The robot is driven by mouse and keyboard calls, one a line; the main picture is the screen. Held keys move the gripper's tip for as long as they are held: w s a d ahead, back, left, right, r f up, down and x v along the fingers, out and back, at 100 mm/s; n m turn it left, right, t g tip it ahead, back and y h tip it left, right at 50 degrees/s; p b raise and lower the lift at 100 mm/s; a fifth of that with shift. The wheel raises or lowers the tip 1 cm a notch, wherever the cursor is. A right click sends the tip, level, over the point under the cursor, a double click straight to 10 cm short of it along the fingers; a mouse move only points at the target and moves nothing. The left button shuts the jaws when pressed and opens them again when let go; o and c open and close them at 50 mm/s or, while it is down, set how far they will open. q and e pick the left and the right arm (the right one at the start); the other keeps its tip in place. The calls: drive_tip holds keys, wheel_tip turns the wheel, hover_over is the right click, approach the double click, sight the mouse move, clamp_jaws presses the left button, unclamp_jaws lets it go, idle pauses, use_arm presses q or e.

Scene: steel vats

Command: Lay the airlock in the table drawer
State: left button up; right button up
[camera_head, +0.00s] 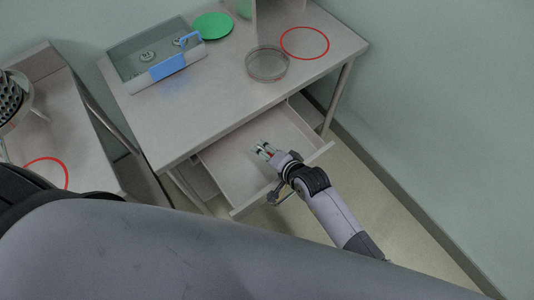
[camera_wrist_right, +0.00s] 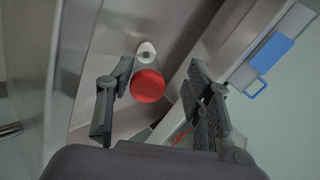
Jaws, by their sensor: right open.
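The table drawer (camera_head: 236,183) is pulled open under the steel table. A small item with pale, dark and red parts, apparently the airlock (camera_head: 262,149), shows inside the drawer's outline, just beyond my right gripper (camera_head: 283,174). In the right wrist view a red disc with a white rounded piece, apparently the same airlock (camera_wrist_right: 148,86), appears between the spread fingers of my right gripper (camera_wrist_right: 160,92). The fingers are open and apart from it. I cannot tell whether it rests on the drawer floor. My left gripper is not in view.
On the table (camera_head: 215,115) are a blue-handled tray (camera_head: 125,53), a green disc (camera_head: 212,26), a round clear dish (camera_head: 267,64) and a red ring (camera_head: 304,43). A side table (camera_head: 73,120) at left bears a perforated metal vessel (camera_head: 12,98) and another red ring. A wall stands at right.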

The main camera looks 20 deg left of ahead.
drive_tip(key=v, duration=1.2)
idle(1.0)
